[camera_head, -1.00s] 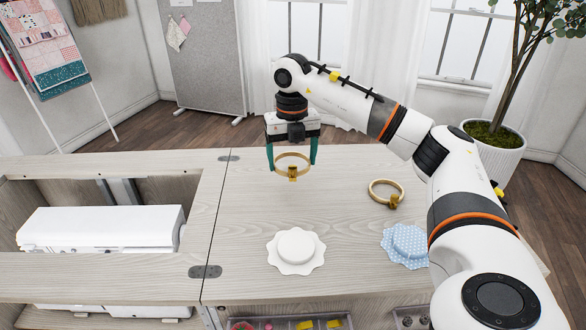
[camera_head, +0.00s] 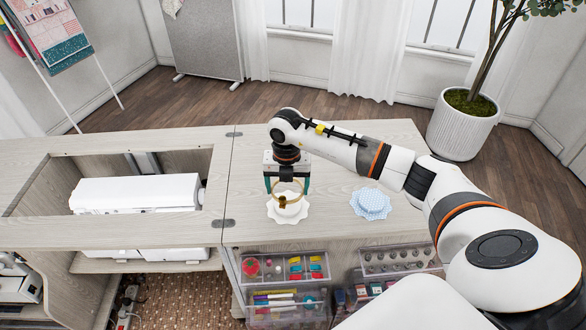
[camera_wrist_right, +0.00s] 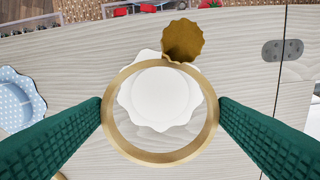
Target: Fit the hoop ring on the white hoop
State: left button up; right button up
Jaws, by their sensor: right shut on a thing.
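My right gripper (camera_head: 287,189) is shut on a wooden hoop ring (camera_wrist_right: 160,157), its two green fingers on opposite sides of the ring. The ring's golden tightening knob (camera_wrist_right: 183,40) is at the top in the right wrist view and faces the front in the head view. The white hoop (camera_head: 289,219), with a scalloped fabric edge, lies on the cabinet top below the ring. In the right wrist view, the white hoop (camera_wrist_right: 160,95) shows through the ring, offset slightly upward. The ring looks held above it; the exact gap cannot be told. My left gripper is not in view.
A blue dotted hoop (camera_head: 370,203) lies to the right on the cabinet top (camera_head: 245,180). A second ring is mostly out of sight. A white sewing machine (camera_head: 135,193) sits in the recess at left. Clear drawers (camera_head: 285,270) are below the front edge.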

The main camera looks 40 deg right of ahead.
jog(key=shift+w+f, duration=0.1)
jog(key=shift+f, duration=0.35)
jog(key=shift+f+b, duration=2.4)
jog(key=shift+f, duration=0.45)
jog(key=shift+f, duration=0.3)
jog(key=o, duration=0.9)
jog(key=shift+r, duration=0.1)
notch_tip(320, 180, up, 12)
jog(key=shift+f+b, duration=0.1)
jog(key=shift+b, duration=0.3)
